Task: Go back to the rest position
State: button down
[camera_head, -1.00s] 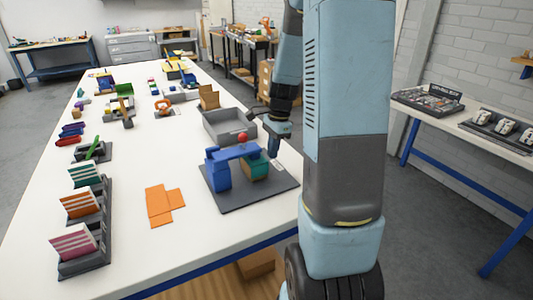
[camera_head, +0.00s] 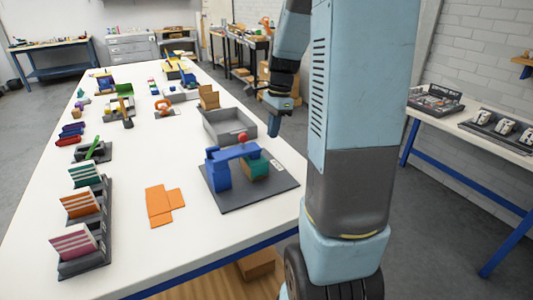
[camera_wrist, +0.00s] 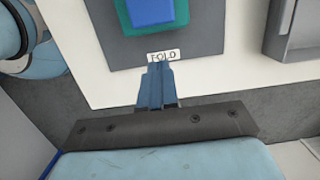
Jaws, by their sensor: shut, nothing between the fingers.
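My gripper (camera_head: 275,131) is up beside the right edge of the long white table, right of the grey tray in the head view. In the wrist view my gripper (camera_wrist: 157,72) has its blue fingers together with nothing between them. They point toward a small white label on the dark grey mat (camera_wrist: 200,40). The gripper is apart from all of these.
A grey open tray (camera_head: 230,126) stands behind the mat. An orange flat piece (camera_head: 163,204) lies left of the mat. A dark rack with striped cards (camera_head: 98,225) lines the left edge. A side table (camera_head: 480,128) stands to the right, across open floor.

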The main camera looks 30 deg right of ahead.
dwell(0.5)
jog(key=s+a+r+n+t+h, duration=0.1)
jog(key=s+a+r+n+t, duration=0.1)
jog(key=s+a+r+n, duration=0.4)
jog(key=s+a+r+n+t, duration=0.3)
jog(key=s+a+r+n, duration=0.3)
jog(key=s+n, duration=0.6)
jog(key=shift+s+a+r+t+h, duration=0.35)
jog(key=shift+s+a, duration=0.2)
jog(key=shift+s, duration=0.35)
jog(key=shift+f, duration=0.1)
